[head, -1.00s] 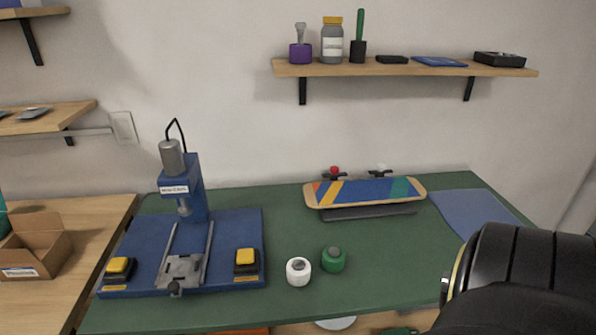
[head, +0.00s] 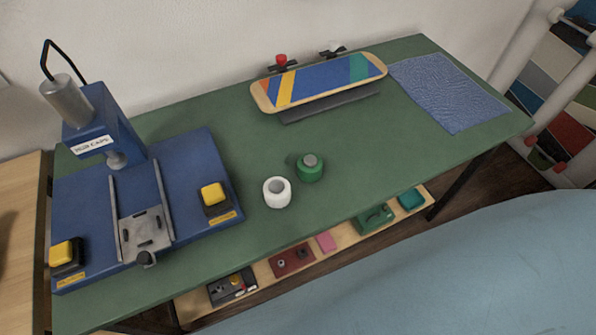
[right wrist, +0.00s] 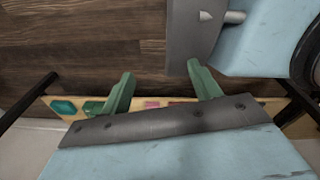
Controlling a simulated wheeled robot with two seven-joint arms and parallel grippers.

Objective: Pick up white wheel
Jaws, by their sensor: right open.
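The white wheel (head: 277,192) stands on the green tabletop in the head view, with a grey centre in its top. A green wheel (head: 310,168) stands just to its right and slightly behind it. My right gripper (right wrist: 160,72) shows in the right wrist view with its two green fingers apart and nothing between them. It points toward the lower shelf and the wooden floor, and the white wheel is not in that view. No gripper shows in the head view.
A blue press (head: 98,130) with yellow buttons stands left of the wheels. A skateboard (head: 318,82) rests behind them, with a blue mat (head: 450,90) at the right. A lower shelf (head: 342,238) holds several small items. The tabletop right of the green wheel is clear.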

